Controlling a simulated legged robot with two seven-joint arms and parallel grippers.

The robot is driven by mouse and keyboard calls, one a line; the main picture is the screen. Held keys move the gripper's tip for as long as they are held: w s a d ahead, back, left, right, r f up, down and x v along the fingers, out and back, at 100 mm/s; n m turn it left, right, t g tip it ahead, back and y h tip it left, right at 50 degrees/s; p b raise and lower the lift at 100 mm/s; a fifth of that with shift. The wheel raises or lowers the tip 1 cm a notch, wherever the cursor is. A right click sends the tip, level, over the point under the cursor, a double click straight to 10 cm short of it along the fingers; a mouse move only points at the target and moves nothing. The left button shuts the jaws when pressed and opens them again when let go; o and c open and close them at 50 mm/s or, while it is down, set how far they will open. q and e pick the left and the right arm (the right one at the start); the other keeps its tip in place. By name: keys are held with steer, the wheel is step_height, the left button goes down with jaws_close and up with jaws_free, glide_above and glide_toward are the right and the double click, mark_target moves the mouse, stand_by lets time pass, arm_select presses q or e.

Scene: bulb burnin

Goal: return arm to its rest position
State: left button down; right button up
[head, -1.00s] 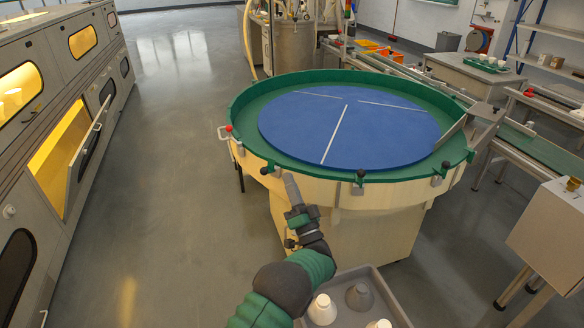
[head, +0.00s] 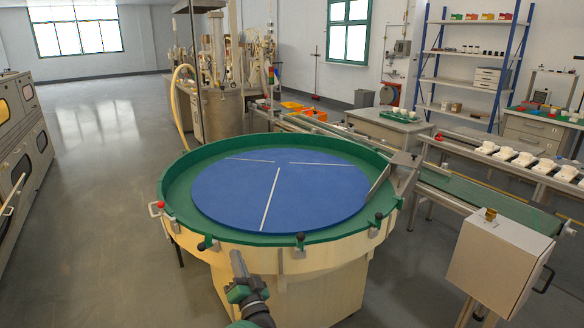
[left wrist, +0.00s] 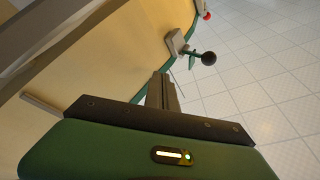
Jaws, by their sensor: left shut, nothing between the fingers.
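My left gripper (head: 237,262) shows at the bottom middle of the head view, in front of the near side of the round table. Its fingers are shut with nothing between them. In the left wrist view the shut fingers (left wrist: 161,88) point toward the table's wooden side wall (left wrist: 110,60), close to a clamp with a black knob (left wrist: 208,58). I cannot tell whether they touch the wall. My right gripper is in neither view.
The round table has a green rim (head: 180,185) and a blue disc (head: 225,205). A conveyor (head: 480,203) and a pale box (head: 495,262) stand on the right. Grey machine cabinets (head: 22,125) stand at the far left. The floor (head: 110,200) between them is clear.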

arm_select(q)
steer(key=s+f+n+g+h, duration=0.1)
steer(key=s+f+g+h, duration=0.3)
steer(key=s, duration=0.9)
steer(key=s+a+f+n+g+h, duration=0.1)
steer(key=s+f+g+h, duration=0.25)
steer(key=s+g, duration=0.65)
steer(key=s+f+n+g+h, duration=0.15)
steer(key=s+f, duration=0.35)
steer(key=s, duration=1.1)
step_height(320, 180, up, 23)
steer(key=p, duration=2.4)
steer(key=shift+w+a+r+m+g+h, duration=0.15)
steer(key=shift+w+m+g+h, duration=0.2)
steer(key=shift+w+g+h, duration=0.1)
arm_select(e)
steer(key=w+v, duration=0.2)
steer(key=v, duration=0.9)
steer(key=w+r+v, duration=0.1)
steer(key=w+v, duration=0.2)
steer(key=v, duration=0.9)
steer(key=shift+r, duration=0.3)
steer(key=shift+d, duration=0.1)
